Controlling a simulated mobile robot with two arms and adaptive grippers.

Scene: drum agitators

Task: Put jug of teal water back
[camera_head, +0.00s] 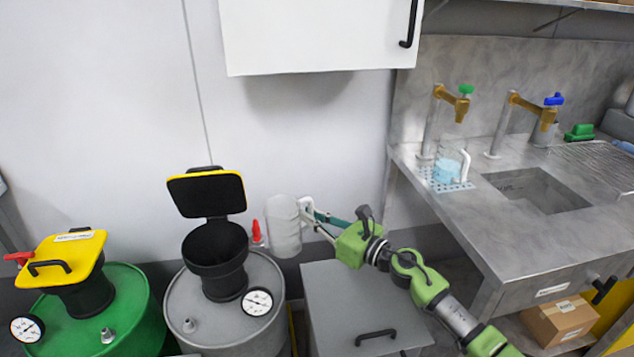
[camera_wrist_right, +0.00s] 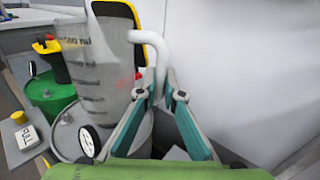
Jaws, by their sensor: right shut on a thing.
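My right gripper (camera_head: 316,214) is shut on the handle of a clear jug (camera_head: 283,226). The gripper also shows in the right wrist view (camera_wrist_right: 163,84), with the white handle (camera_wrist_right: 150,40) between its fingers. The held jug (camera_wrist_right: 95,75) has measuring marks and no teal colour that I can see. It is roughly upright, in the air beside the grey drum's open funnel (camera_head: 215,255). A second clear jug, with teal water (camera_head: 446,171), stands on a perforated drain plate (camera_head: 440,184) by the sink, below the green-handled tap. My left gripper is not in view.
The grey drum (camera_head: 225,310) has a raised black-and-yellow lid (camera_head: 207,193), a red lever (camera_head: 257,232) and a gauge. A green drum (camera_head: 120,295) with a closed yellow lid (camera_head: 62,258) stands left. A grey bin (camera_head: 360,300) lies below my arm. The steel counter (camera_head: 480,235) is right; a white cabinet (camera_head: 315,35) hangs above.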

